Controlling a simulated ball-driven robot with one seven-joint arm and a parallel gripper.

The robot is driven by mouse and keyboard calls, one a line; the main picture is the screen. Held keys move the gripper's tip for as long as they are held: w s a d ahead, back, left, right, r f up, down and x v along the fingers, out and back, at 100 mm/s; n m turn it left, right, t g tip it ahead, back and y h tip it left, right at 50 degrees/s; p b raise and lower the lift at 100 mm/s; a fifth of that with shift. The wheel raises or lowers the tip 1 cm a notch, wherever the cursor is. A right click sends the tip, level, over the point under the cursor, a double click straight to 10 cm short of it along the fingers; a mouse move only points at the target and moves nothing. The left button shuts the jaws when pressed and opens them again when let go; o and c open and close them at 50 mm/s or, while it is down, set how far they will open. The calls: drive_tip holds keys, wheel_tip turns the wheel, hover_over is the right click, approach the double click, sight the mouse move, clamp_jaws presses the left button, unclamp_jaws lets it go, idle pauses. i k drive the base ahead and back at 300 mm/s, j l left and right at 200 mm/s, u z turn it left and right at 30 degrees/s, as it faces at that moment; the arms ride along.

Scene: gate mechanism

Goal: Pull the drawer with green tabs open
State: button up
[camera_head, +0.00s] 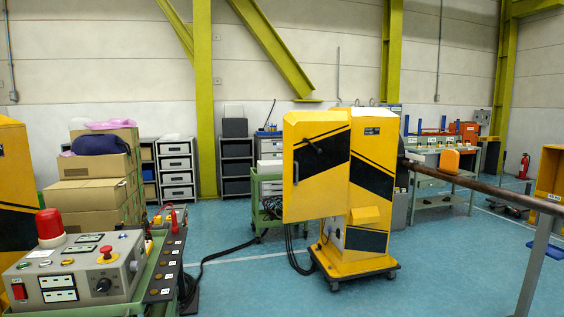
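No drawer with green tabs can be made out for certain. A white drawer unit (177,168) with several drawers stands at the back left by the wall. Its drawers look shut, and the color of any tabs is too small to tell. A grey-green workbench (443,182) with drawers under its top stands at the right, partly hidden by the rail. My gripper is not in view.
A yellow and black gate cabinet (365,215) on a wheeled base stands in the middle, its door panel (316,170) facing me. A control box (75,268) fills the lower left. Cardboard boxes (95,190) stand behind it. A rail (500,193) crosses the right. Blue floor (255,285) is clear in front.

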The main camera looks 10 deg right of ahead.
sight(264, 157)
drive_tip(key=i, duration=1.35)
drive_tip(key=i+z, duration=0.1)
drive_tip(key=i, duration=2.2)
drive_tip(key=i+u, duration=0.15)
drive_tip(key=i, duration=0.8)
drive_tip(key=i+u, duration=0.2)
drive_tip(key=i, duration=0.75)
drive_tip(key=i+u, duration=0.15)
drive_tip(key=i, duration=0.85)
drive_tip(key=i+z, duration=0.15)
drive_tip(key=i, duration=1.35)
drive_tip(key=i+l+u, duration=0.1)
drive_tip(key=i+u, duration=0.3)
drive_tip(key=i, duration=1.25)
drive_tip(key=i+l+z, duration=0.1)
drive_tip(key=i+z, duration=0.15)
drive_tip(key=i, duration=0.4)
drive_tip(key=i+z, duration=0.3)
drive_tip(key=i, duration=0.35)
drive_tip(key=i+j+z, duration=0.25)
drive_tip(key=i, duration=0.4)
drive_tip(key=i+l+z, duration=0.3)
drive_tip(key=i, duration=0.35)
drive_tip(key=i+z, duration=0.35)
drive_tip(key=i, duration=0.35)
